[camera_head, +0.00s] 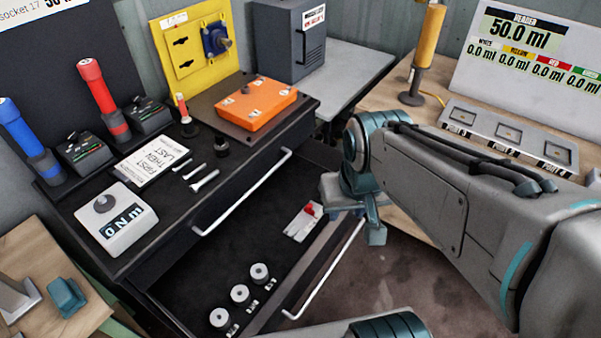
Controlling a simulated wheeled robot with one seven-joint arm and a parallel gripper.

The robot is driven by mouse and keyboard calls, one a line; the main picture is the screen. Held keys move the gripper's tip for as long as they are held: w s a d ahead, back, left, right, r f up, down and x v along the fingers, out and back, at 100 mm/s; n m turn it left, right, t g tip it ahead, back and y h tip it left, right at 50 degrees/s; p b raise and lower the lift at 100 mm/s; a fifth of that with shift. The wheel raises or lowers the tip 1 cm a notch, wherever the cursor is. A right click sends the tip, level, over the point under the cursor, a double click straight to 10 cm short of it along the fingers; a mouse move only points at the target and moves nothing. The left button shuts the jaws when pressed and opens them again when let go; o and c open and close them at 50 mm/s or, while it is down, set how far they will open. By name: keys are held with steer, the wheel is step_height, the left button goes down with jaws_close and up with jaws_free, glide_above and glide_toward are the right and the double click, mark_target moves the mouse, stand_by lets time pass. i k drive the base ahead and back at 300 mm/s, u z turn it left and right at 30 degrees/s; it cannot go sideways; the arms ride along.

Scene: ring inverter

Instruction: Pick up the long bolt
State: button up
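Several small bolts lie side by side on the black cabinet top, beside a white card with printed words. The longest-looking one is a silver bolt (205,181), lying flat at the front of the group with its head toward the lower left. A shorter bolt (189,171) lies just behind it. My gripper (352,212) is at the end of my arm, right of the cabinet and well apart from the bolts. It is seen at an angle and partly hidden by its own links, so its opening is unclear. I see nothing held in it.
The open drawer (225,265) below holds several white round parts and a red-and-white item (303,221). On the cabinet top stand an orange block (255,105), a white torque box (115,218), a dark knob (221,147) and red and blue screwdrivers. A grey bench is behind.

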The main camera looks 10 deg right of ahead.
mark_target(194, 188)
steer(key=z, duration=0.05)
steer(key=k, duration=0.35)
steer(key=u, duration=0.75)
steer(key=i, duration=0.5)
steer(key=u, duration=0.05)
